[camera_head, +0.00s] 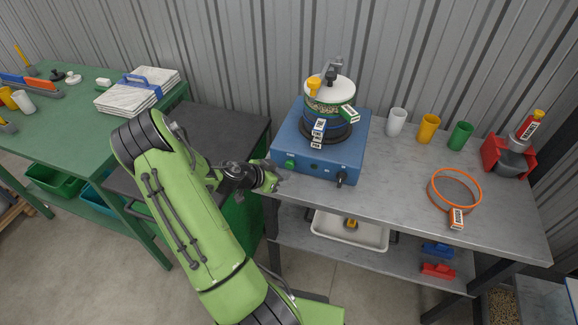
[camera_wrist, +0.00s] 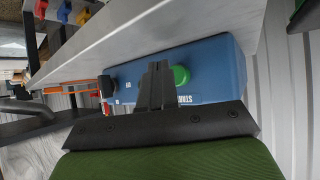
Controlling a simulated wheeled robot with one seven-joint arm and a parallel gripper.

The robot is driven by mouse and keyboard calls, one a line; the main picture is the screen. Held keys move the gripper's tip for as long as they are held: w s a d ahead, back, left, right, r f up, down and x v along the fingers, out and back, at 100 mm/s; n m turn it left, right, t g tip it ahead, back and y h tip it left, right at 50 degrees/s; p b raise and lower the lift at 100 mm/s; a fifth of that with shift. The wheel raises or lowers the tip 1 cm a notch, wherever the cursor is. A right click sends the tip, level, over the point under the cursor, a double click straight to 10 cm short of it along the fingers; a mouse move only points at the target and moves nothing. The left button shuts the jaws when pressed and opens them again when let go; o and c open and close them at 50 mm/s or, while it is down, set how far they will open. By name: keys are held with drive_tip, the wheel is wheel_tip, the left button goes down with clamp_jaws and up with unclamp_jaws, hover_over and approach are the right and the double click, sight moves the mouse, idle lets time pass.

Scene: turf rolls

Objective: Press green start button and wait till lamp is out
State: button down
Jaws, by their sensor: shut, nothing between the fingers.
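The blue machine (camera_head: 322,160) stands at the left end of the grey bench, carrying a stack of round sieves (camera_head: 328,108) with a white lid. On its front are the green start button (camera_head: 291,163), a small dark greenish spot (camera_head: 314,168) that may be the lamp, and a black knob (camera_head: 341,178). I cannot tell whether the lamp is lit. My gripper (camera_head: 278,182) is shut and empty, just in front of the button. In the wrist view the shut fingers (camera_wrist: 158,72) point at the panel beside the green button (camera_wrist: 181,75); contact cannot be told.
White, yellow and green cups (camera_head: 428,128) stand behind an orange ring (camera_head: 455,190) on the grey bench (camera_head: 390,190). A red holder (camera_head: 509,157) is at the right. A white tray (camera_head: 349,231) lies on the shelf below. A green table (camera_head: 70,125) is at the left.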

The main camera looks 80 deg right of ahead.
idle(0.6)
drive_tip(key=shift+d+f+b, duration=0.1)
drive_tip(key=shift+d+b, duration=0.3)
drive_tip(key=shift+s+d, duration=0.1)
drive_tip(key=shift+d, duration=0.5)
idle(0.6)
drive_tip(key=shift+a+b, duration=0.2)
drive_tip(key=shift+b, duration=0.2)
drive_tip(key=shift+a+b, duration=0.4)
drive_tip(key=shift+a, duration=0.35)
drive_tip(key=shift+w+a+b, duration=0.2)
drive_tip(key=shift+a+b, duration=0.15)
drive_tip(key=shift+a, duration=0.2)
drive_tip(key=shift+w+a+b, duration=0.1)
drive_tip(key=shift+a+b, duration=0.75)
drive_tip(key=shift+a, duration=1.15)
